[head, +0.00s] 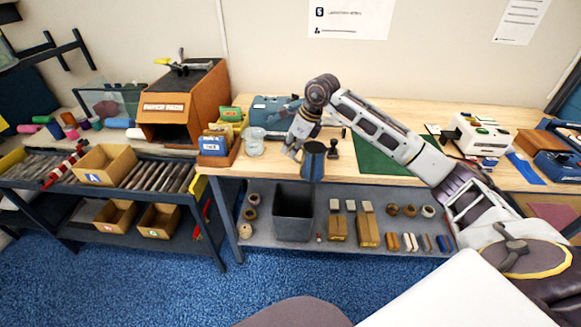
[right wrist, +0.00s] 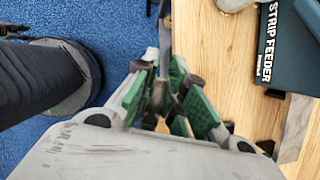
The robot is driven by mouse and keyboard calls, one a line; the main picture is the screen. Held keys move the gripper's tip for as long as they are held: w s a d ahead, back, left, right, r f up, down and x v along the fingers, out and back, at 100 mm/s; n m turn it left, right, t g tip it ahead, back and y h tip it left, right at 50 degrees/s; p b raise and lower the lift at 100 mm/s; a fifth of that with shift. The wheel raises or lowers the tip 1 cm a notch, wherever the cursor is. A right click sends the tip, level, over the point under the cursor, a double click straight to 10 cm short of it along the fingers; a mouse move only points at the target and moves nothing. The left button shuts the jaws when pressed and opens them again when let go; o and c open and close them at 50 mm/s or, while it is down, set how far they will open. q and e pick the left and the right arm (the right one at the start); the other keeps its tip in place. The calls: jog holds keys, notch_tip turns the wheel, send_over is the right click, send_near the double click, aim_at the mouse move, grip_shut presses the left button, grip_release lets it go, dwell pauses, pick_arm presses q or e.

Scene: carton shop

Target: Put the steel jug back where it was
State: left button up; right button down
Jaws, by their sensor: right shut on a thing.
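The fingers hide most of that grip. My left gripper is not in view.
A dark bin (head: 293,215) and several small blocks stand on the shelf below. An orange-brown machine (head: 185,102) stands to the left.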

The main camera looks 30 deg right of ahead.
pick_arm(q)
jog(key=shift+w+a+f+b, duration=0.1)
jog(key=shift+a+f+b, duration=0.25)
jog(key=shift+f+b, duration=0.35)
pick_arm(e)
jog(key=m, duration=0.1)
jog(key=d+r+m+h, duration=0.1)
jog(key=m, duration=0.1)
jog(key=w+d+r+m+t, duration=0.1)
jog(key=shift+w+d+r+m+h, duration=0.1)
jog(key=shift+d+r+m+h, duration=0.1)
jog(key=shift+r+m+h, duration=0.15)
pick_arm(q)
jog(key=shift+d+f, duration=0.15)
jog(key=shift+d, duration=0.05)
pick_arm(e)
jog(key=shift+w+d+m, duration=0.1)
jog(key=shift+d+m, duration=0.05)
jog(key=shift+m, duration=0.2)
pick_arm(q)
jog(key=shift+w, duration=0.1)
pick_arm(e)
jog(key=shift+r, duration=0.15)
